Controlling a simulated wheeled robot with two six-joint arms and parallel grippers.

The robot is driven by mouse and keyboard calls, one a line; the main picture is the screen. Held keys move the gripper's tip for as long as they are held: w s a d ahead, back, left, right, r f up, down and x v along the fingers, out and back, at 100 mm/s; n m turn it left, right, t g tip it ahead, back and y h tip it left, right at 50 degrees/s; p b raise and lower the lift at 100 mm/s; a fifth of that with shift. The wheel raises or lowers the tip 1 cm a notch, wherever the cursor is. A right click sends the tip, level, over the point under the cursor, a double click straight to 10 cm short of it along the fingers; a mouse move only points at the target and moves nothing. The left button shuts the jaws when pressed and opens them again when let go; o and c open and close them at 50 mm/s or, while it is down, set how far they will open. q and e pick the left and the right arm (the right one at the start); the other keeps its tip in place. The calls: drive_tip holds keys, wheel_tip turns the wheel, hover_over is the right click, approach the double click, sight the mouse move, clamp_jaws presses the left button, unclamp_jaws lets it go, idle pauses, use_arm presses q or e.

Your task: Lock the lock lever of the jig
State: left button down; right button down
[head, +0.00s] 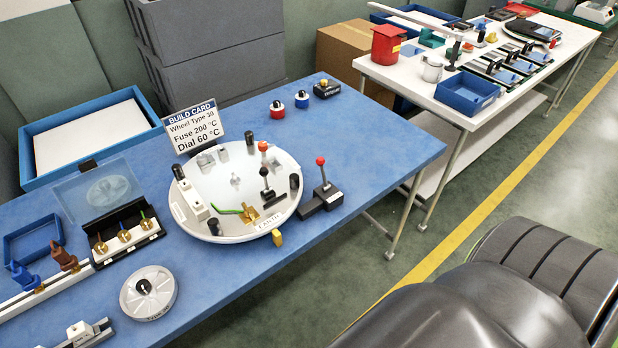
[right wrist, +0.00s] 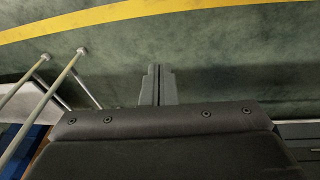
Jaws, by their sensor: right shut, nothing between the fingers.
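The jig is a round white dish (head: 223,229) on the blue table in the head view, with black posts, a green wire and a brass piece. A lever with a red knob (head: 264,171) stands upright inside the dish. A second red-knobbed lever (head: 323,178) rises from a black base (head: 322,203) at the dish's right edge, tilted slightly left. I cannot tell which is the lock lever. My right gripper (right wrist: 157,72) is shut and empty in the right wrist view, over the green floor, away from the jig. My left gripper is not in view.
A build card (head: 194,126) stands behind the dish. A clear-lidded box (head: 125,232) and a grey disc (head: 148,292) lie to its left. Red and blue knobs (head: 277,109) sit behind. The table's front right is clear. A white table (head: 405,80) stands beyond a gap.

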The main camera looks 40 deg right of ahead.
drive_tip(key=w+d+r+t+h, duration=0.1)
drive_tip(key=w+r, duration=0.3)
drive_tip(key=r, duration=0.6)
drive_tip(key=w+r+t+h, duration=0.1)
drive_tip(key=w+r, duration=0.2)
drive_tip(key=r, duration=0.8)
drive_tip(key=n+t+h, duration=0.4)
drive_tip(key=n+h, duration=0.5)
drive_tip(key=h, duration=0.2)
approach(323, 173)
wheel_tip(323, 173, up, 3)
drive_tip(key=w+a, duration=0.2)
drive_tip(key=w, duration=0.1)
drive_tip(key=shift+s+a+f+b, duration=0.1)
drive_tip(key=shift+a+b, duration=0.15)
drive_tip(key=shift+b, duration=0.1)
drive_tip(key=p+x, duration=0.2)
drive_tip(key=x, duration=0.8)
drive_tip(key=shift+p, duration=0.4)
